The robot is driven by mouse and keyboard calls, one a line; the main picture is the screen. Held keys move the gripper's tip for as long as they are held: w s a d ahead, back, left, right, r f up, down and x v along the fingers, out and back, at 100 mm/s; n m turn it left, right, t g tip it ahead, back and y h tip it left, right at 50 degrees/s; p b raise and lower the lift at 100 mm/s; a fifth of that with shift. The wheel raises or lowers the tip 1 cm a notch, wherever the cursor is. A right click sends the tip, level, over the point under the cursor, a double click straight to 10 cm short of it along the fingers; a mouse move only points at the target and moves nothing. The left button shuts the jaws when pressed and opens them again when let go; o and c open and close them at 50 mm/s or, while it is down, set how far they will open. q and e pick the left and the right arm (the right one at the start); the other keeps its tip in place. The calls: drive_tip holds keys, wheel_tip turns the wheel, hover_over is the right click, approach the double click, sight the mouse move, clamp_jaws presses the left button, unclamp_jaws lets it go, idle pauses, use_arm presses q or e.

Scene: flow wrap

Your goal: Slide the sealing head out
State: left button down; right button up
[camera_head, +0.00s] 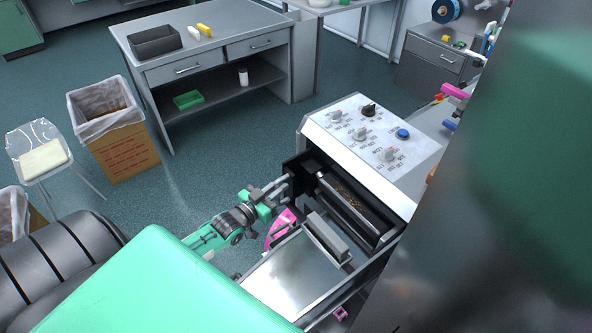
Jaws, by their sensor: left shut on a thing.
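The sealing head (345,205) is a dark frame with grey bars inside, below the control panel of the wrapping machine. It stands out from under the panel, over the near end of the steel bed. My left gripper (284,187) is at the left corner of the sealing head and is shut on its edge. The exact grip point is small and partly hidden by the fingers. A grey block (327,237) sits just in front of the dark frame. My right gripper is not in view.
The sloped panel (370,140) has several knobs and a blue button. A bare steel plate (292,275) lies in front, with a pink part (281,229) at its left. A lined carton (125,140) and a grey table (205,48) stand behind. The floor between is clear.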

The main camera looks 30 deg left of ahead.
use_arm(q)
drive_tip(key=s, duration=0.1)
drive_tip(key=s+a, duration=0.1)
drive_tip(key=s, duration=0.1)
drive_tip(key=s+a+p, duration=0.1)
drive_tip(key=s, duration=0.1)
drive_tip(key=shift+s, duration=0.25)
drive_tip(key=shift+f, duration=0.1)
drive_tip(key=c, duration=1.5)
unclamp_jaws()
drive_tip(key=shift+s, duration=0.15)
drive_tip(key=shift+s, duration=0.1)
